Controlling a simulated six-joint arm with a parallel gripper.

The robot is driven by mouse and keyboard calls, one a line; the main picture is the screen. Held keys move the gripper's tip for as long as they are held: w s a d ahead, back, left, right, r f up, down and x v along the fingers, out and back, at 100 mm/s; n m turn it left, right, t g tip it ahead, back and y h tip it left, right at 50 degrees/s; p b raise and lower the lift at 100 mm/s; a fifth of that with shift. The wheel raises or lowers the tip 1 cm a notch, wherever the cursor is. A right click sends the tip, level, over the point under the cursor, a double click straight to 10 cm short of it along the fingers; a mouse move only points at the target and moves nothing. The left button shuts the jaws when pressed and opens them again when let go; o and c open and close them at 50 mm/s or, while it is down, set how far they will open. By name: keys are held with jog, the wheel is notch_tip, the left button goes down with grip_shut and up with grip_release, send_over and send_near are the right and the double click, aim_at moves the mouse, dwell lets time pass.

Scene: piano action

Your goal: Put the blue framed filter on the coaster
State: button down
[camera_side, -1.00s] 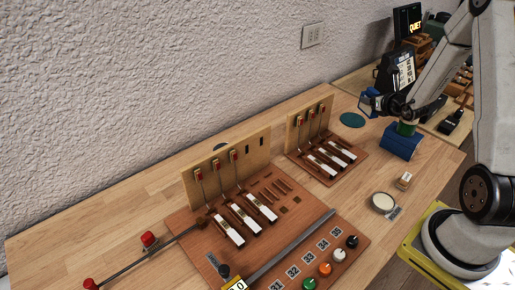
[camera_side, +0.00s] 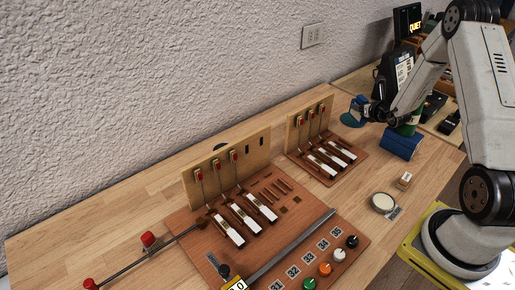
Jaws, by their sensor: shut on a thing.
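The blue framed filter (camera_side: 357,103) is at the tip of my gripper (camera_side: 367,111), which is shut on it. The filter is tilted and small in the view, and my gripper hides part of it. The coaster (camera_side: 352,121) is a flat teal disc on the wooden table, near the back right. The filter is at the coaster's far side in the picture and overlaps its upper edge. I cannot tell whether the two touch.
A blue block (camera_side: 402,143) stands under my arm, right of the coaster. A small piano action panel (camera_side: 308,122) stands left of the coaster. A round white-topped tin (camera_side: 382,202) and a small wooden block (camera_side: 404,180) sit nearer. The wall runs behind.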

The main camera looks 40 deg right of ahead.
aim_at(358, 114)
jog(key=shift+w+f, duration=0.1)
jog(key=shift+f, duration=1.55)
jog(key=shift+f, duration=0.15)
jog(key=shift+c, duration=1.2)
grip_release()
jog(key=shift+s+r, duration=0.35)
jog(key=v, duration=1.1)
jog(key=shift+a, duration=0.2)
